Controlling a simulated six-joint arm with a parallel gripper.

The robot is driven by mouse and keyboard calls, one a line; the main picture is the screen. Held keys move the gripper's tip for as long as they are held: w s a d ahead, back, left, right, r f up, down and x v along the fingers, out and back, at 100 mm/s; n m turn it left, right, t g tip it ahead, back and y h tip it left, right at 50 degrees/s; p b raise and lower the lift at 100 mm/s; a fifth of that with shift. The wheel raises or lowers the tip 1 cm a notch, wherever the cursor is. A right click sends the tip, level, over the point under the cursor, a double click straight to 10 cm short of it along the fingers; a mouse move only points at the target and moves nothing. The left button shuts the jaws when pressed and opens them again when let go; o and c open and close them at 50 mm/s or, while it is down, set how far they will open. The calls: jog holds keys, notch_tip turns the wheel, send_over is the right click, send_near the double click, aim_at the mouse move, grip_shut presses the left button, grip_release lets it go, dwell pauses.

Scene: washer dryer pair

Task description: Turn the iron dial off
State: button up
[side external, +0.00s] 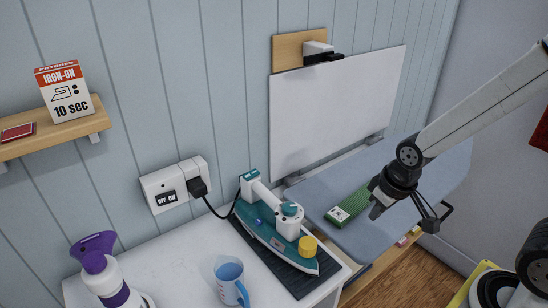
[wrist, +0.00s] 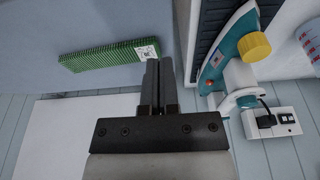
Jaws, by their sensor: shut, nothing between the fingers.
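The teal and white iron (side external: 272,222) lies on a dark ribbed mat (side external: 300,285) on the white counter in the side external view. Its yellow dial (side external: 307,246) sits on top near the tip. In the wrist view the iron (wrist: 238,70) is at the upper right, with the yellow dial (wrist: 254,46) facing the camera; I cannot read its setting. My gripper (side external: 378,208) is to the right of the iron, above the blue-grey ironing board, apart from the dial. In the wrist view my gripper (wrist: 158,75) has its fingers together and empty.
A green box (side external: 350,206) lies on the ironing board (side external: 340,170) beside my gripper. A black plug sits in the wall socket (side external: 170,187), its cord running to the iron. A measuring jug (side external: 229,280) and a purple spray bottle (side external: 97,265) stand on the counter (side external: 180,255).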

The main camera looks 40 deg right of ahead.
jog(key=o, duration=0.7)
jog(key=shift+w, duration=0.1)
jog(key=o, duration=0.4)
jog(key=shift+w+a+r, duration=0.15)
jog(key=shift+w, duration=0.05)
jog(key=shift+c, duration=0.2)
notch_tip(320, 180, up, 8)
jog(key=f+m+g, duration=0.1)
jog(key=m+g, duration=0.1)
jog(key=m, duration=1.2)
send_over(290, 206)
jog(key=d, duration=0.1)
jog(key=shift+s+r, duration=0.25)
jog(key=shift+w+a+r+m+g, duration=0.3)
jog(key=shift+a+r+m, duration=0.1)
jog(key=shift+a+m, duration=0.15)
jog(key=shift+f, duration=0.15)
jog(key=shift+f, duration=3.8)
grip_shut()
